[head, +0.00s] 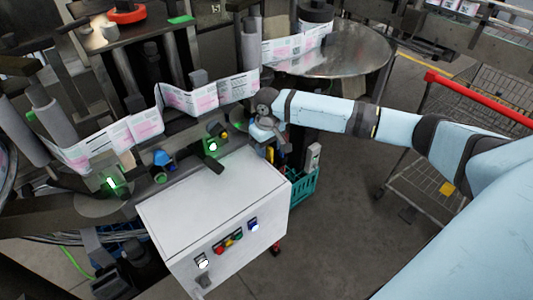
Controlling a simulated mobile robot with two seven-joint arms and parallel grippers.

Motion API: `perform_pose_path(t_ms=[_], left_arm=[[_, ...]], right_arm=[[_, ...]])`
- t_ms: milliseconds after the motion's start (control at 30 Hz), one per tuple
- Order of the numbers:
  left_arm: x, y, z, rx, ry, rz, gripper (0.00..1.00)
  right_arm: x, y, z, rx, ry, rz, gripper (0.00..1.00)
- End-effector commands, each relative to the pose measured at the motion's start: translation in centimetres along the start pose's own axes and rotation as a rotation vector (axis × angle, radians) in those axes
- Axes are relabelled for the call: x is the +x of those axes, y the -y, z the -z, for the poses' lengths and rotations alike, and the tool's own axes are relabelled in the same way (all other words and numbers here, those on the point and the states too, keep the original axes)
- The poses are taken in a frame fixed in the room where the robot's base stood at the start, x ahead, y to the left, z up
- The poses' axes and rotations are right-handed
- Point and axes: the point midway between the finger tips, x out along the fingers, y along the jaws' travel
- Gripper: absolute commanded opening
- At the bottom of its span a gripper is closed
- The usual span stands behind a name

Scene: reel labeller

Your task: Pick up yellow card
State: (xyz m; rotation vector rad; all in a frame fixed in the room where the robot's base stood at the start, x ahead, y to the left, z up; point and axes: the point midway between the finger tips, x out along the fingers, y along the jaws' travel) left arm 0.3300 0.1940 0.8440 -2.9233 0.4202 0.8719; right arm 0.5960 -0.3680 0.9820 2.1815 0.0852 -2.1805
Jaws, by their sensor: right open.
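My right arm (325,111) reaches in from the right, and its gripper (269,146) hangs beside the back right of the white control box. The gripper is open, but its fingers are small and partly hidden against the dark machine. A small yellow sliver (270,154) shows right at the fingers; I cannot tell whether it is a card or part of something else. Another small yellow patch (447,187) sits on the wire cart at the right, well away from the gripper. My left gripper is not in view.
The white control box (205,210) with coloured buttons stands in front of the labeller. A label strip (195,97) runs across the machine. A teal crate (301,190) is low beside the box. A wire cart with a red handle (480,103) stands right. Grey floor in between is clear.

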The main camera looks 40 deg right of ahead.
Motion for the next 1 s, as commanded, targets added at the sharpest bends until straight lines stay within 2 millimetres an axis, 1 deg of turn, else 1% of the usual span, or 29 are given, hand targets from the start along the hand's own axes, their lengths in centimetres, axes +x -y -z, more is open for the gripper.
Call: perform_pose_path(t_ms=[133, 167, 200, 267, 300, 333, 633, 767, 867, 967, 1000], left_arm=[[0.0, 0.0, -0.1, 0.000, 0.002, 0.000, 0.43], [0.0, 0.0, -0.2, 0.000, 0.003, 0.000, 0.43], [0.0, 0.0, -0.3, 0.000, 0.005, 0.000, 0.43], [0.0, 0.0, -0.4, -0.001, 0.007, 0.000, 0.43], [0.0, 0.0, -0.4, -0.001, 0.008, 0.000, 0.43], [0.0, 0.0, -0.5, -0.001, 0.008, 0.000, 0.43], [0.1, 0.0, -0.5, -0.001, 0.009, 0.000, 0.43], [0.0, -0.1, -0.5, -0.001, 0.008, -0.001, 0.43], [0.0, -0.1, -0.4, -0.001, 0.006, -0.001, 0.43], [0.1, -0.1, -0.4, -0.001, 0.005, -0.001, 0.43], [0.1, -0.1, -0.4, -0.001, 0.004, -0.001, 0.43]], right_arm=[[0.0, 0.0, 0.0, 0.000, 0.000, 0.000, 0.44], [0.0, 0.0, 0.0, 0.000, 0.000, 0.000, 0.37], [0.0, 0.0, 0.0, 0.000, 0.000, 0.000, 0.28], [0.0, 0.0, 0.0, 0.000, 0.000, 0.000, 0.14], [0.0, 0.0, 0.0, 0.000, 0.000, 0.000, 0.05], [0.0, 0.0, 0.0, 0.000, 0.000, 0.000, 0.00], [-0.1, 0.0, 0.0, 0.000, 0.000, 0.000, 0.00], [-0.5, 0.0, 0.0, 0.000, 0.000, 0.000, 0.00], [-1.4, 0.0, 0.0, 0.000, 0.000, 0.001, 0.00], [-2.9, 0.0, 0.1, 0.000, -0.002, 0.001, 0.00], [-3.6, 0.0, 0.1, 0.000, -0.004, 0.001, 0.00]])
